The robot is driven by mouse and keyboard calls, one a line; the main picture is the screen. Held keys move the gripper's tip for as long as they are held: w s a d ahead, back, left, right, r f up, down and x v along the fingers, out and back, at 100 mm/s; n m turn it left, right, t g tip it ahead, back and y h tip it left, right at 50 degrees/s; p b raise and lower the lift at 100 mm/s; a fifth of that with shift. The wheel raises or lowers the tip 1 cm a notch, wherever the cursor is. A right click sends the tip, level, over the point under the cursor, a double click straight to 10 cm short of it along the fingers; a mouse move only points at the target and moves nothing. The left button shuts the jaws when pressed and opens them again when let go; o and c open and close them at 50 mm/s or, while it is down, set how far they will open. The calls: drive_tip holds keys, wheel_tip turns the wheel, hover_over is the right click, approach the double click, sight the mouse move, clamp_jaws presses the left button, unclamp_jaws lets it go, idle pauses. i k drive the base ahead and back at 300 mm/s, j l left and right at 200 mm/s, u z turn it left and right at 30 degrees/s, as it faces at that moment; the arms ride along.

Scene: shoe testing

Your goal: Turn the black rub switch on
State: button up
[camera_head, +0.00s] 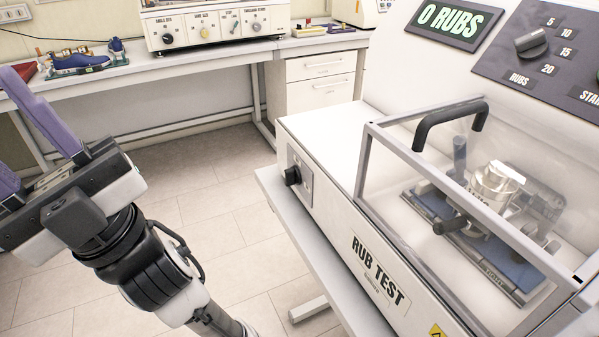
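The rub test machine (335,140) is a white box on a bench at the right. A black rotary switch (292,176) sits on a grey plate on its left side, low near the front. A second black knob (531,43) is on the dark upper panel, marked RUBS with 5, 10, 15 and 20. The display (454,24) reads 0 RUBS. My gripper (6,125) is at the left edge, well apart from both knobs. Its purple fingers are spread with nothing seen between them. One finger is partly cut off by the frame.
A clear, grey-framed cover (450,170) with a black handle (450,118) encloses the rubbing parts. A back bench (200,62) holds a shoe (80,62) and another machine (215,24). White drawers (320,85) stand below. Open tiled floor (215,185) lies between my arm and the rub tester.

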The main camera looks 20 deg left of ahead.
sight(292, 175)
drive_tip(key=j+u, duration=0.2)
drive_tip(key=j, duration=1.4)
